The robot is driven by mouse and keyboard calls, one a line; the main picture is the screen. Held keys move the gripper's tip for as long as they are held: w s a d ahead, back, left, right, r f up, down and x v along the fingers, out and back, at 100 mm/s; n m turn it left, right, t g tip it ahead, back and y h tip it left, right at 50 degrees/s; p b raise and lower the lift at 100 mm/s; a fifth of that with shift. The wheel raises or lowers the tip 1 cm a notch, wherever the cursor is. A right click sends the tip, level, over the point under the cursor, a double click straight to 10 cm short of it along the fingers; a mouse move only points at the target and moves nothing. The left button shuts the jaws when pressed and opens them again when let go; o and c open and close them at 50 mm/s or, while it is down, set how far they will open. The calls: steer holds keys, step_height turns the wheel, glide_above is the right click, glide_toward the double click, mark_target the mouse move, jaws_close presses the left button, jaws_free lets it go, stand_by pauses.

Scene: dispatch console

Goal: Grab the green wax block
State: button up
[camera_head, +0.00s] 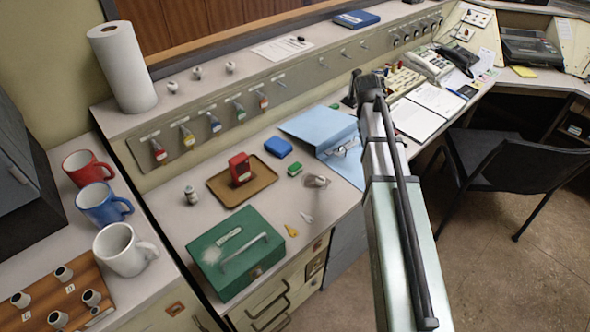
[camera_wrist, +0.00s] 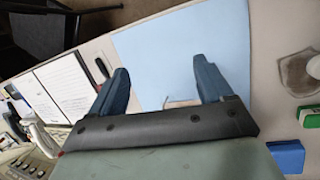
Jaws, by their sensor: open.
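The green wax block (camera_head: 294,169) is small and lies on the desk between the blue block (camera_head: 278,147) and a small grey round item (camera_head: 316,181). In the wrist view the green wax block (camera_wrist: 309,115) is at the right edge, partly cut off, above the blue block (camera_wrist: 286,155). My gripper (camera_wrist: 160,68) is open, with its two fingers apart over the light blue folder and nothing seen held between them. The green block lies well to the right of the fingers in that view. In the head view my arm crosses the right of the desk, and I cannot make out the fingertips.
A brown tray (camera_head: 262,190) with a red item (camera_head: 240,170) and a green cash box (camera_head: 208,255) stand left of the block. The light blue folder (camera_head: 312,126) lies behind it. Mugs stand on the left counter. A chair (camera_head: 510,160) is at right.

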steer(key=s+a+r+n+y, duration=0.1)
steer(key=a, duration=0.6)
steer(key=s+a+r+y, duration=0.1)
steer(key=a+r, duration=0.1)
steer(key=a, duration=0.6)
steer(key=r+n+y, duration=0.1)
steer(key=y, duration=0.1)
glide_above(296, 167)
steer(key=shift+f, duration=6.45)
steer(key=shift+c, duration=0.2)
steer(key=c, duration=1.1)
